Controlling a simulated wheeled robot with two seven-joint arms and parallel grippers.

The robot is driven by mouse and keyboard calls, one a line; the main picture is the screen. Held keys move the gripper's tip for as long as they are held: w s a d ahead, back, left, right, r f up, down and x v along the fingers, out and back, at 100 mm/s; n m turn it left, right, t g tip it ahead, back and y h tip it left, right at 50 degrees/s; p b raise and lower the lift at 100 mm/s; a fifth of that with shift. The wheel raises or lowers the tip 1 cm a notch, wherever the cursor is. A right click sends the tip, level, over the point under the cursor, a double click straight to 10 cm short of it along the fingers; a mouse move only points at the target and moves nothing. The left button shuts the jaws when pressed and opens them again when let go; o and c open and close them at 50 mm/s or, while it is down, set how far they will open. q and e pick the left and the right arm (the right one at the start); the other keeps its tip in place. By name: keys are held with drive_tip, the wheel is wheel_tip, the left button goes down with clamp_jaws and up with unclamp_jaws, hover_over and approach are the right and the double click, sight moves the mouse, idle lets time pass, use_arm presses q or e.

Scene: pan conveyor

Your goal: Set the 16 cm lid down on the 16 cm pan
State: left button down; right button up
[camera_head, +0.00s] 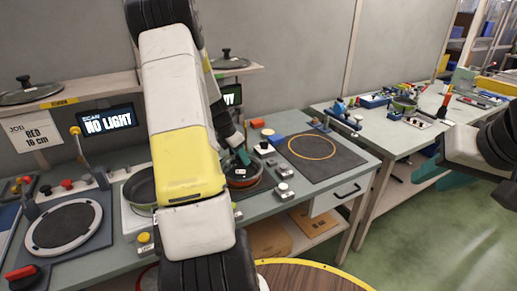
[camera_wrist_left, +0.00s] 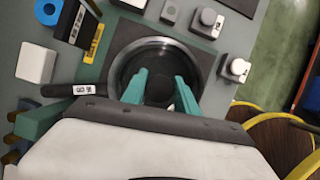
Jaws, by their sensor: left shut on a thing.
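The 16 cm pan (camera_head: 243,182) is a small dark pan with a reddish side on the bench, partly hidden by my left arm. Its dark handle (camera_wrist_left: 62,90) with a white label points left in the left wrist view. My left gripper (camera_wrist_left: 163,88) is over the round, grey-rimmed top (camera_wrist_left: 121,57); it also shows in the head view (camera_head: 240,153). Its teal fingers are shut on the lid near the middle. I cannot tell whether the lid touches the pan's rim all round. My right gripper (camera_head: 440,165) is at the right, away from the bench; its opening is unclear.
Two other lids stand on the shelf, at the left (camera_head: 27,93) and centre (camera_head: 230,62). A green pan (camera_head: 141,188) is left of my arm. A dark mat with an orange ring (camera_head: 338,158) is right of the 16 cm pan. Small grey blocks (camera_wrist_left: 235,68) stand close by.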

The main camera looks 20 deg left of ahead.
use_arm(q)
drive_tip(key=c, duration=0.9)
unclamp_jaws()
drive_tip(key=shift+o, duration=0.2)
